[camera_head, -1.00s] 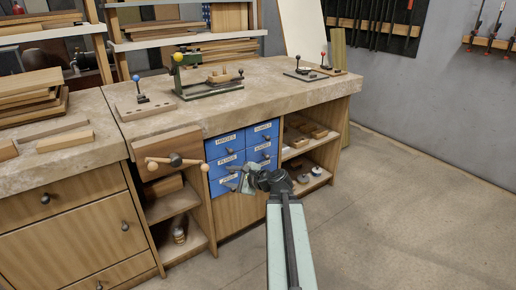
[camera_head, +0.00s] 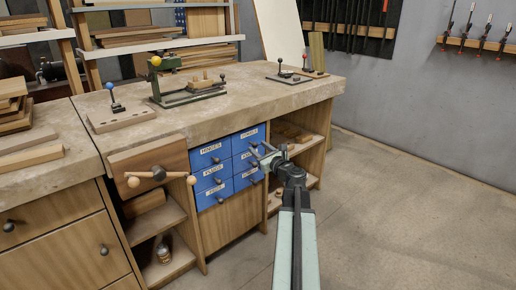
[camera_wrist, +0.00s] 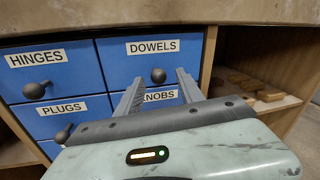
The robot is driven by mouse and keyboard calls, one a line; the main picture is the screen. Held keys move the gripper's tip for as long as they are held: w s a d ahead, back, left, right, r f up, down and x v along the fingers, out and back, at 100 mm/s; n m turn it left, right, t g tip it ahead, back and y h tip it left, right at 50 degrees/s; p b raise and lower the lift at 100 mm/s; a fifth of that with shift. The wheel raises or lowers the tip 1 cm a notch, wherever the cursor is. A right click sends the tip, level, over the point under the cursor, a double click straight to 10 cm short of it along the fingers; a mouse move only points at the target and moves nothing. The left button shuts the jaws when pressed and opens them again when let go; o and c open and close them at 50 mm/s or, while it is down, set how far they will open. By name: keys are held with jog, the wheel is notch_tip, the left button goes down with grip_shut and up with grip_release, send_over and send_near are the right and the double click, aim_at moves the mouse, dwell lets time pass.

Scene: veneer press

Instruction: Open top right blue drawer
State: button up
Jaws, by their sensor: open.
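The top right blue drawer (camera_head: 241,140), labelled DOWELS, is shut, flush with its neighbours. It also shows in the wrist view (camera_wrist: 120,66). Its dark round knob (camera_wrist: 158,75) appears between the tips of my gripper (camera_wrist: 159,82) in the wrist view. The two grey fingers are spread apart, with nothing held. Whether the tips reach as far as the knob, I cannot tell. In the head view my gripper (camera_head: 262,151) is in front of the right drawer column and partly hides the drawers below. The KNOBS drawer (camera_wrist: 120,97) is partly hidden behind the fingers.
The HINGES drawer (camera_wrist: 70,71) and PLUGS drawer (camera_wrist: 50,122) are shut, with knobs standing out. The stone bench top (camera_head: 215,112) overhangs the drawers. A wooden vise (camera_head: 150,170) with handle stands left. Open shelves (camera_head: 303,180) lie right. Floor to the right is clear.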

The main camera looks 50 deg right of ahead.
jog(key=shift+w+d, duration=0.1)
jog(key=shift+w, duration=0.4)
grip_shut()
dwell(0.9)
